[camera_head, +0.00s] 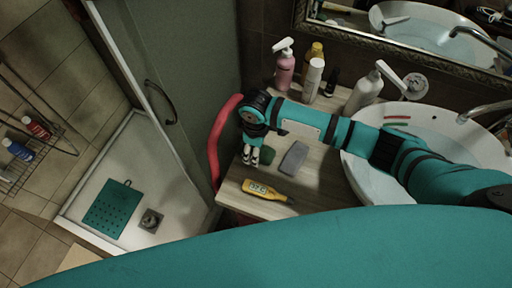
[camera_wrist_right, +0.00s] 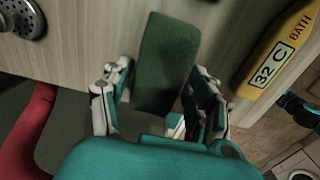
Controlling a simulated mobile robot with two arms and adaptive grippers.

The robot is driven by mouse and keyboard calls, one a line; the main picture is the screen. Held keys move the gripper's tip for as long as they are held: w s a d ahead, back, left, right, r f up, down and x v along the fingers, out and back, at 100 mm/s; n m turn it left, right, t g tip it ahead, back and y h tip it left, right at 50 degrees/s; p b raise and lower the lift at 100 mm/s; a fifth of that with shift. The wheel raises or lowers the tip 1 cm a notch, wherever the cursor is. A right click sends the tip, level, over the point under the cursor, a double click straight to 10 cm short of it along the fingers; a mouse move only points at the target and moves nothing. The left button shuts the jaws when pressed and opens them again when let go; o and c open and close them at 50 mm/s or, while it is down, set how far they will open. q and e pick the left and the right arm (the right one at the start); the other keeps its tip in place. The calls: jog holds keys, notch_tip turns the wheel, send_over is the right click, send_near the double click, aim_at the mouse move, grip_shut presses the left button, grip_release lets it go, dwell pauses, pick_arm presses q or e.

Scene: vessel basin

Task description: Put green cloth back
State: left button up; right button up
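The green cloth (camera_wrist_right: 165,62) is a dark green, roughly rectangular piece on the wooden counter. In the right wrist view its near end lies between the two fingers of my right gripper (camera_wrist_right: 160,95). The fingers are spread, with a visible gap on the left side of the cloth. In the head view my right gripper (camera_head: 254,158) points down at the counter, and a bit of dark green cloth (camera_head: 267,155) shows just right of its fingers. The rest of it is hidden there. My left gripper is not in view.
Several bottles stand behind, including a pink one (camera_head: 284,70). The basin (camera_head: 430,135) is right; a red tube (camera_head: 214,140) borders the left edge.

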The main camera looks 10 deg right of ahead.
jog(key=shift+o, duration=0.8)
jog(key=shift+r, duration=0.1)
notch_tip(320, 180, up, 12)
jog(key=b, duration=0.1)
dwell(0.3)
